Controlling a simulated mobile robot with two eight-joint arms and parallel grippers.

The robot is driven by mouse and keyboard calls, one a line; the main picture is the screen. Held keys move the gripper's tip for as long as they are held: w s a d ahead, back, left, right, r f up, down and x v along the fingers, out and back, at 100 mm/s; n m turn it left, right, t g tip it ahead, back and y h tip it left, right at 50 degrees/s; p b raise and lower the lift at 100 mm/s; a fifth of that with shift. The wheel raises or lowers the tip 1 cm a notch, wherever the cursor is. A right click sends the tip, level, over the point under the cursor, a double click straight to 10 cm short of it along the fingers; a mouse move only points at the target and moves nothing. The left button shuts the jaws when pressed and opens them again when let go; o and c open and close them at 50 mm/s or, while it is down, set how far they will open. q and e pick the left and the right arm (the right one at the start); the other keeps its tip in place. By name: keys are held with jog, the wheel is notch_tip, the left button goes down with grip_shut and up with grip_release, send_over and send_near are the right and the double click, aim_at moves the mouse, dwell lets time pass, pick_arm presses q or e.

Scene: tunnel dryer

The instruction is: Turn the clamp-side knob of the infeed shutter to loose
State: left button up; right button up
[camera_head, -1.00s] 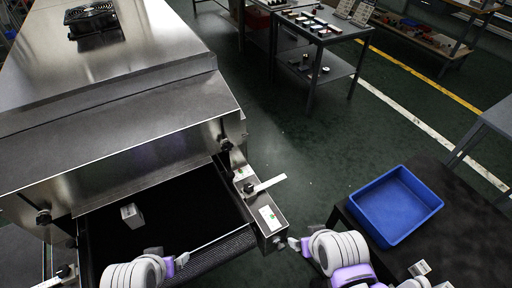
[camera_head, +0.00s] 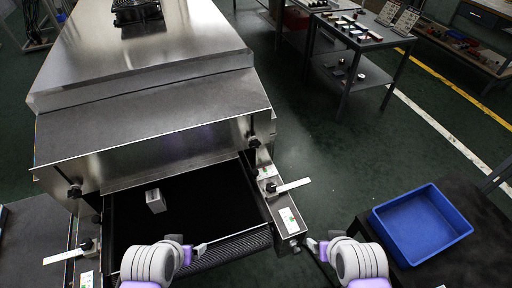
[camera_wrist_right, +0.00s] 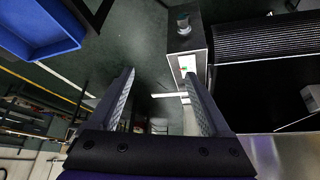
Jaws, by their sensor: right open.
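The infeed shutter (camera_head: 170,155) is a metal plate across the dryer's mouth. It has a dark knob (camera_head: 75,191) at its left end and another dark knob (camera_head: 254,141) at its right end. A clamp with a pale lever (camera_head: 290,186) sits on the right side rail, below the right knob. My right gripper (camera_head: 315,246) is open and empty beside the near end of that rail, by a small round knob (camera_head: 294,243). This end knob shows above the jaws in the right wrist view (camera_wrist_right: 183,22). My left gripper (camera_head: 199,249) is over the belt's front edge; its jaws are unclear.
A small pale box (camera_head: 155,200) stands on the black belt (camera_head: 185,220). A second clamp lever (camera_head: 64,257) is on the left rail. A blue tray (camera_head: 420,224) lies on a dark table at the right. Open floor lies between the dryer and the back tables.

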jog(key=w+t+b, duration=0.1)
jog(key=w+t, duration=0.2)
jog(key=w, duration=0.4)
jog(key=n+t+y+b, duration=0.35)
jog(key=t+y, duration=0.25)
jog(key=t, duration=0.2)
send_near(256, 146)
jog(key=shift+n, duration=0.25)
jog(key=p+x, duration=0.2)
jog(key=x, duration=0.6)
jog(key=shift+w+a, duration=0.15)
jog(key=shift+w, duration=0.05)
grip_shut()
